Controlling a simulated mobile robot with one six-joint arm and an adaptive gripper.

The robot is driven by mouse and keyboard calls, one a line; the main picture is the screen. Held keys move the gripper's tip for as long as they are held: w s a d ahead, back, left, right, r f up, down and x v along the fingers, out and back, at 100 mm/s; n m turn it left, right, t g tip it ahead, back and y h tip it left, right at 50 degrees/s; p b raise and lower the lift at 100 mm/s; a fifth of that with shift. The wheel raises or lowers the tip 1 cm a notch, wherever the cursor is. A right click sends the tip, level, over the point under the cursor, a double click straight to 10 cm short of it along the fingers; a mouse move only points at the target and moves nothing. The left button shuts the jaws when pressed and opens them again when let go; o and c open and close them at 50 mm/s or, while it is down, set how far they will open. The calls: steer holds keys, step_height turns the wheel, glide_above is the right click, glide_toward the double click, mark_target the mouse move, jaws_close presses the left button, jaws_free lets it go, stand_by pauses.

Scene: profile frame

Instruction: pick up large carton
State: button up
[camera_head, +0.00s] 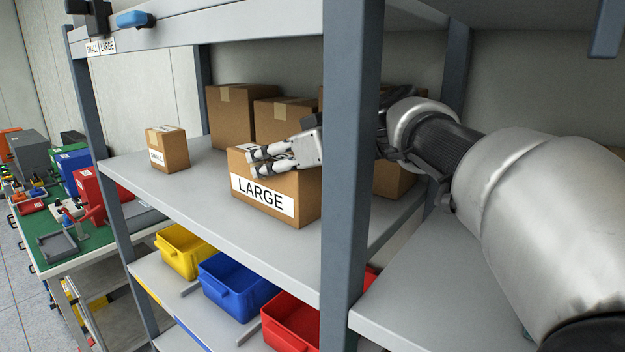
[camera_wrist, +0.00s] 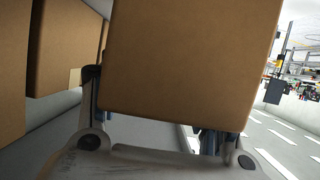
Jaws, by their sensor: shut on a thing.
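The large carton (camera_head: 270,206) is a brown box with a white LARGE label on its front. It stands on or just above the grey shelf; I cannot tell if its base touches. My gripper (camera_head: 262,162) reaches in from the right, behind the shelf post, with its fingers at the carton's upper part. In the wrist view the carton (camera_wrist: 190,55) fills the middle, between the two fingers of my gripper (camera_wrist: 160,125). My gripper is shut on it. The contact on the far side is hidden.
A small carton (camera_head: 168,149) labelled SMALL stands left on the shelf (camera_head: 205,190). Taller boxes (camera_head: 231,115) stand behind the large carton. A blue-grey post (camera_head: 350,170) crosses in front of my arm. Yellow (camera_head: 184,252), blue (camera_head: 237,286) and red (camera_head: 292,322) bins sit below.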

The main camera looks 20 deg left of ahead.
steer(key=shift+f, duration=0.35)
steer(key=c, duration=0.6)
steer(key=shift+r+p, duration=0.3)
steer(key=shift+r, duration=0.15)
step_height(320, 180, up, 3)
steer(key=shift+a+r+p, duration=0.1)
steer(key=shift+r+p, duration=0.05)
steer(key=shift+p, duration=0.7)
steer(key=s+d, duration=0.2)
steer(key=d, duration=0.3)
steer(key=s+d, duration=0.2)
steer(key=d, duration=0.4)
steer(key=s+d+b, duration=0.1)
steer(key=s+d, duration=0.1)
steer(key=d, duration=0.4)
steer(key=shift+s, duration=0.1)
